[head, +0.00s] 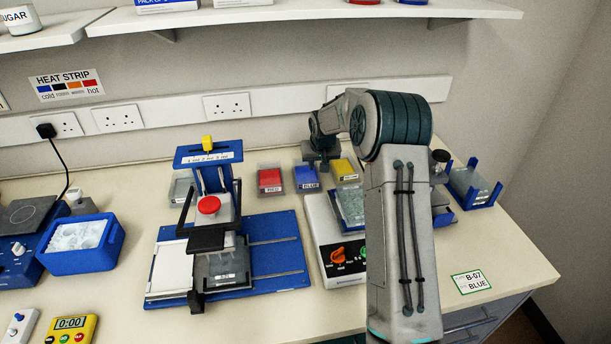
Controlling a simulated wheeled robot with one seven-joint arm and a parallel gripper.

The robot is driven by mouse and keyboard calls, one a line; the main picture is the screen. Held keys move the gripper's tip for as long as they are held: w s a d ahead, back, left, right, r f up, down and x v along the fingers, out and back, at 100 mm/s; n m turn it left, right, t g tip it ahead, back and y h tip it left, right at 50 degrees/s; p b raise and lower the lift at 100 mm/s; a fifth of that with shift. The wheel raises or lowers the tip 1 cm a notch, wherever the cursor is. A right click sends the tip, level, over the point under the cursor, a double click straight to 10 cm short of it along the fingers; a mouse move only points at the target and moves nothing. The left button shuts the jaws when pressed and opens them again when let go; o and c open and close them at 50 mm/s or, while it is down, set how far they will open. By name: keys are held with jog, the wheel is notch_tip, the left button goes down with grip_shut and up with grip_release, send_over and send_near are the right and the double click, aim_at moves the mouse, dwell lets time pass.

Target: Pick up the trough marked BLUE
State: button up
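The trough marked BLUE (307,184) stands on the bench, right of the middle in the head view. It is a small box with blue contents and a label on its front. A red trough (270,181) is to its left and a yellow trough (347,171) to its right. My gripper (322,165) is small and dark in this view, at the right rear of the blue trough, between it and the yellow one. Its fingers are too small and dark to tell whether they are open or whether they touch anything.
A blue device with a red knob (208,205) stands left of the troughs. A blue ice tub (83,262) is at the left. A shelf (290,20) overhangs the back.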

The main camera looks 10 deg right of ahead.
aim_at(306, 174)
jog(key=x, duration=0.3)
jog(key=shift+f+p, duration=0.1)
jog(key=shift+p, duration=0.3)
jog(key=shift+f+b, duration=0.3)
jog(key=shift+b, duration=0.2)
jog(key=shift+c, duration=0.3)
grip_shut()
